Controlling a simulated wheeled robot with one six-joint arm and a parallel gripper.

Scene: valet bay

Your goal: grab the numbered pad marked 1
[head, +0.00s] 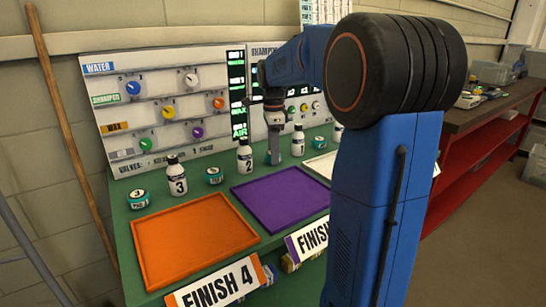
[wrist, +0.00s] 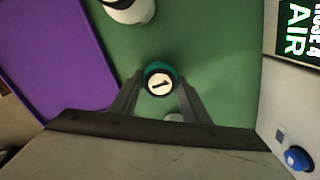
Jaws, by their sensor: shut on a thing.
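The pad marked 1 (wrist: 159,83) is a small round teal pot with a white top, seen in the wrist view. My gripper (wrist: 160,90) is shut on it, one finger on each side. In the head view my gripper (head: 273,157) points down at the green counter, right of bottle 2 and behind the purple tray. The pad is not clear there. I cannot tell whether it is clear of the counter.
Bottle 3 (head: 177,179) and bottle 2 (head: 244,157) stand near the gripper's row. An orange tray (head: 190,238), a purple tray (head: 283,201) and a white tray (head: 322,167) lie in front. A knob panel (head: 165,105) rises behind. My arm hides the right side.

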